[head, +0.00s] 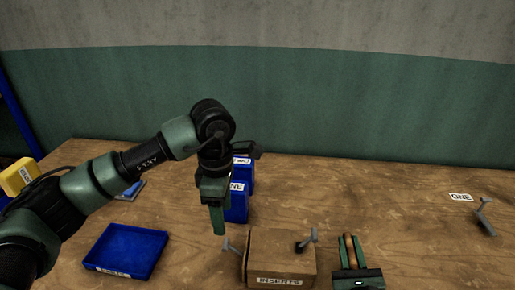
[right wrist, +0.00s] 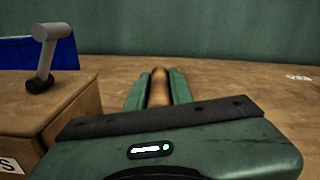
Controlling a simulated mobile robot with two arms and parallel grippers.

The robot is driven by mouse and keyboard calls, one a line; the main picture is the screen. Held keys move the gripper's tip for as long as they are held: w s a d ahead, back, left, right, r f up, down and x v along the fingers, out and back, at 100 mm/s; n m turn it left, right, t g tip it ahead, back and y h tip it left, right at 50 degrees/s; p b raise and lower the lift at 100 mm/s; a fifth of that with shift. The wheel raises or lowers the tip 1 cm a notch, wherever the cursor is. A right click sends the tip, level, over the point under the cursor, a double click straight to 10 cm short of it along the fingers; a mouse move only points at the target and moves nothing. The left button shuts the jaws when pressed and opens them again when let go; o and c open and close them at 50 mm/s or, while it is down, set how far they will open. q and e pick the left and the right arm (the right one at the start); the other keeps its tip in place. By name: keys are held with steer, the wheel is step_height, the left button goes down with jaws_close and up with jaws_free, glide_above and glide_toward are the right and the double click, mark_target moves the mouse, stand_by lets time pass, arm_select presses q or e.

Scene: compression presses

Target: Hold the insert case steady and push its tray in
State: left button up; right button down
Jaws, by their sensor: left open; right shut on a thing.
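The insert case (head: 282,258) is a brown wooden box with an "INSERTS" label on its front, at the bottom middle of the head view. Its side also shows at the left of the right wrist view (right wrist: 50,112). The tray cannot be made out apart from the case. My left gripper (head: 217,222) points down, open and empty, left of and behind the case. My right gripper (head: 350,250) is to the right of the case, shut on a tan rounded wooden piece (right wrist: 159,88). Whether that piece joins the case is not visible.
A grey lever (head: 308,240) rises at the case's top right, another grey piece (head: 231,245) at its left. Blue bins (head: 237,205) stand behind; a blue tray (head: 125,252) lies left. A "ONE" label (head: 460,197) and grey handle (head: 485,218) are far right. Table between is clear.

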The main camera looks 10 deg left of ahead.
steer(key=c, duration=1.2)
jaws_free()
steer(key=shift+o, duration=0.2)
steer(key=shift+s, duration=0.1)
